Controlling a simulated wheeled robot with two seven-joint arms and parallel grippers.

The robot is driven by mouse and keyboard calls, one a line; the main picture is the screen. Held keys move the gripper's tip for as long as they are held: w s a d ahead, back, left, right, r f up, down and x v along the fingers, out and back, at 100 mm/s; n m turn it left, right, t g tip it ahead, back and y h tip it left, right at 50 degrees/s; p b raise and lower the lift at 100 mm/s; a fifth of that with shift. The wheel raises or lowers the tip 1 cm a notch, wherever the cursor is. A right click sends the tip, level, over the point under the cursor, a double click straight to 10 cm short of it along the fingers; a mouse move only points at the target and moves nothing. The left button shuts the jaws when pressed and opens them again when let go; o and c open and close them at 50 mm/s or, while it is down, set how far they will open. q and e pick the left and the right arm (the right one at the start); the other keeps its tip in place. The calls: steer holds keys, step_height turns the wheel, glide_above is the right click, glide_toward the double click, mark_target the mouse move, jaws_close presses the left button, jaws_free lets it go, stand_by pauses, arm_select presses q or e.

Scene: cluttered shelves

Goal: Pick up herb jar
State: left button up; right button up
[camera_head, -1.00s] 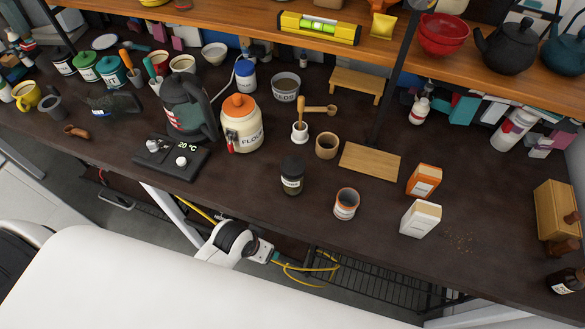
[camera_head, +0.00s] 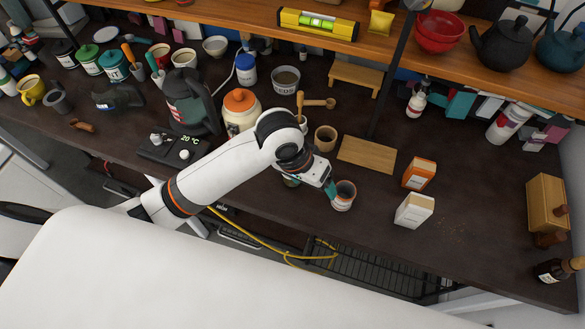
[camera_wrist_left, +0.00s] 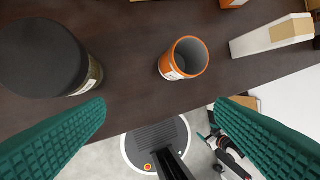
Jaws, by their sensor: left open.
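The dark-lidded glass jar, which looks like the herb jar (camera_head: 291,182), stands on the dark counter near its front edge. My left wrist hides most of it in the head view. In the left wrist view its round black lid (camera_wrist_left: 42,58) is at upper left, beyond the left finger and outside the gap between the fingers; its label is not readable. My left gripper (camera_wrist_left: 162,108) is open and empty, with teal ridged fingers. In the head view the gripper (camera_head: 329,188) is just right of the jar, close to an orange-rimmed open can (camera_head: 343,195). My right gripper is not in view.
A white carton (camera_head: 414,211) and an orange box (camera_head: 419,173) stand right of the can. A wooden board (camera_head: 367,154) and wooden cup (camera_head: 325,138) lie behind. The flour jar (camera_head: 240,108) and kettle (camera_head: 187,105) stand left. The counter's right front is fairly clear.

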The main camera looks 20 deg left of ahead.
arm_select(q)
steer(key=w+a+r+n+y, duration=0.1)
steer(key=w+a+r, duration=0.1)
steer(key=w+a+r+n+g+y, duration=0.1)
steer(key=w+a+r+y, duration=0.1)
steer(key=w+a+r, duration=0.1)
steer(key=shift+a+r+g, duration=0.15)
steer(key=shift+r+g, duration=0.15)
steer(key=shift+w+a+r+n, duration=0.1)
steer(key=shift+w+a+n, duration=0.1)
steer(key=shift+a+n, duration=0.1)
steer(key=shift+a+f, duration=0.1)
steer(key=shift+f, duration=0.25)
step_height(320, 180, down, 6)
steer(key=shift+w+r+p, duration=0.1)
steer(key=shift+r+p, duration=0.05)
steer(key=shift+p, duration=0.6)
steer(key=f, duration=0.1)
steer(key=f+p, duration=0.1)
steer(key=f, duration=0.2)
steer(key=shift+w+a+f, duration=0.2)
steer(key=shift+w+f, duration=0.2)
steer(key=shift+f, duration=0.25)
steer(key=c, duration=1.2)
steer(key=shift+o, duration=0.2)
steer(key=shift+r, duration=0.1)
